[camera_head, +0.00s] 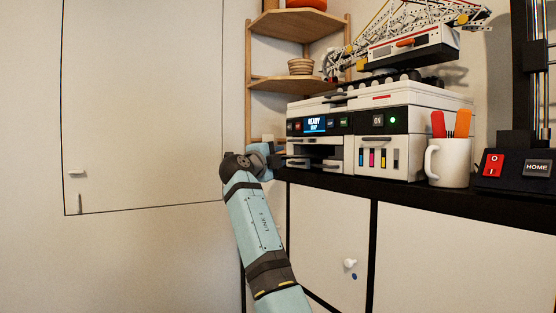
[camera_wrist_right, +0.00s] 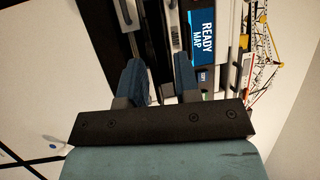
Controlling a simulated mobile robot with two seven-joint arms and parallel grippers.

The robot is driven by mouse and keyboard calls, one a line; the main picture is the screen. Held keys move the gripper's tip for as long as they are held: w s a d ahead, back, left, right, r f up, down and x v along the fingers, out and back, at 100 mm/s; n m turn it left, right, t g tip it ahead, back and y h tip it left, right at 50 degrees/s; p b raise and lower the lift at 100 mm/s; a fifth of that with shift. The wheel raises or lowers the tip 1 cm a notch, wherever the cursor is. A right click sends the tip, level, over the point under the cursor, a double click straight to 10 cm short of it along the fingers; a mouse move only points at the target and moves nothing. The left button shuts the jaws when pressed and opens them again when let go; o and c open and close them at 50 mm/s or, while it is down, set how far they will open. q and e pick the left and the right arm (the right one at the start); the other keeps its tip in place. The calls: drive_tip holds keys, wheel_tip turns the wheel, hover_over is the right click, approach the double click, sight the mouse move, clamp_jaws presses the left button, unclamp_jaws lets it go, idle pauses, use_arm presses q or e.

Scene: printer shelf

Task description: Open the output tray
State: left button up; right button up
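The white and black printer (camera_head: 429,116) stands on the black shelf top, its blue screen (camera_head: 314,125) lit with "READY". Below the screen is a dark slot, and under it a white tray front (camera_head: 333,165) with a dark handle. My right gripper (camera_head: 281,160) is at the printer's lower left corner, beside the tray front. In the right wrist view my right gripper (camera_wrist_right: 157,68) has its two blue fingers apart, pointing at the printer front, with no object clearly held between them. Whether a finger touches the tray is unclear. My left gripper is not in view.
A white mug (camera_head: 448,163) with orange and red handles stands right of the printer, beside a black control box (camera_head: 515,172). A crane model (camera_head: 410,50) sits on top. A wooden corner rack (camera_head: 290,84) is behind. White cabinet doors (camera_head: 330,240) lie below.

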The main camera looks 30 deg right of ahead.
drive_tip(key=shift+f, duration=0.1)
drive_tip(key=b+v, duration=0.3)
drive_tip(key=v, duration=1.1)
